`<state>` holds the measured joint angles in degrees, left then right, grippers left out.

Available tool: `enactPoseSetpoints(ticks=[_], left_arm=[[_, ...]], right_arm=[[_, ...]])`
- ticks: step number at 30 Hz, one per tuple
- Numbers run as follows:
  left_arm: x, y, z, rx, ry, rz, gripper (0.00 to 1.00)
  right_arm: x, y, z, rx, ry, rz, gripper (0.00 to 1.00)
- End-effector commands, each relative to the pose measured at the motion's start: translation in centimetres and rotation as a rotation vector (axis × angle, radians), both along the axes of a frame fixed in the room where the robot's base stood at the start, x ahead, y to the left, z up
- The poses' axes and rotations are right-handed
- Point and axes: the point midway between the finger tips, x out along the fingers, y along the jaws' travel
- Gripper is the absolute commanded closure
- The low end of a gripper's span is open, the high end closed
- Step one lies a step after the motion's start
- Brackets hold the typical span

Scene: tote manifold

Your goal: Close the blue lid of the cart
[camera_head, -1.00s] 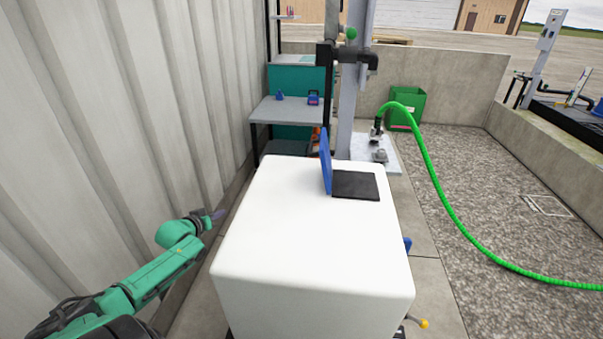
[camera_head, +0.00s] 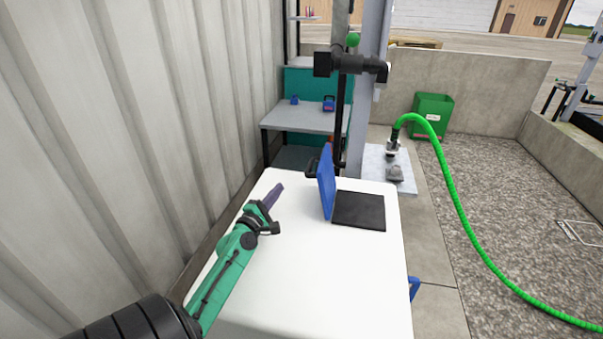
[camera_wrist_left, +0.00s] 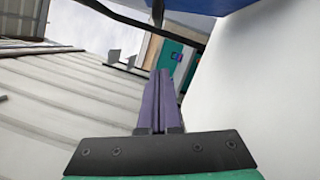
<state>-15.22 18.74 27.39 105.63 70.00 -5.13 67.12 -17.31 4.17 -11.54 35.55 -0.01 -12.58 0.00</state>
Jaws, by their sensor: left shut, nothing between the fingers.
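The white cart (camera_head: 300,285) stands in front of me. Its blue lid (camera_head: 326,183) stands upright, open, at the left edge of a dark square opening (camera_head: 358,210) on the cart's top. A dark handle shows on the lid's left side. My left gripper (camera_head: 275,194) is over the left part of the cart's top, to the left of the lid and apart from it. Its purple fingers are shut and empty, and they also show in the left wrist view (camera_wrist_left: 158,95). There, a blue surface, seemingly the lid (camera_wrist_left: 208,4), is at the top edge. My right gripper is not in view.
A corrugated wall (camera_head: 120,120) runs close along the left. A grey shelf (camera_head: 300,118), a post and dark pipe (camera_head: 350,64) stand behind the cart. A green hose (camera_head: 452,185) and green bin (camera_head: 432,115) are to the right. The cart's near top is clear.

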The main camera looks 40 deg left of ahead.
Motion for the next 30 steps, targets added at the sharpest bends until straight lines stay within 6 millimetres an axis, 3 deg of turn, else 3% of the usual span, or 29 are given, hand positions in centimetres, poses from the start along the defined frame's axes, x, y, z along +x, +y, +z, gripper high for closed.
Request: enactPoseSetpoints(ticks=[3, 9, 11, 15, 30], left_arm=[[2.7, 0.7, 0.5, 0.003, -0.002, -0.001, 1.0], [6.8, 1.8, 1.0, 0.004, 0.0, 0.0, 1.0], [7.1, 0.5, 2.1, 0.0, 0.002, -0.001, 1.0], [7.9, -1.0, 2.4, 0.002, 0.003, 0.0, 1.0], [8.2, -1.3, 2.2, 0.011, 0.006, 0.0, 1.0]], right_arm=[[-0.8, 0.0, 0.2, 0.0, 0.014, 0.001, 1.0], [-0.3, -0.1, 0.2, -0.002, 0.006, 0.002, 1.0], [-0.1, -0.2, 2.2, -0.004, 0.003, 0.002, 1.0], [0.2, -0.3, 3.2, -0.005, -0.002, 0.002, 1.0], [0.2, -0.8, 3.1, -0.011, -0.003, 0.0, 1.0]])
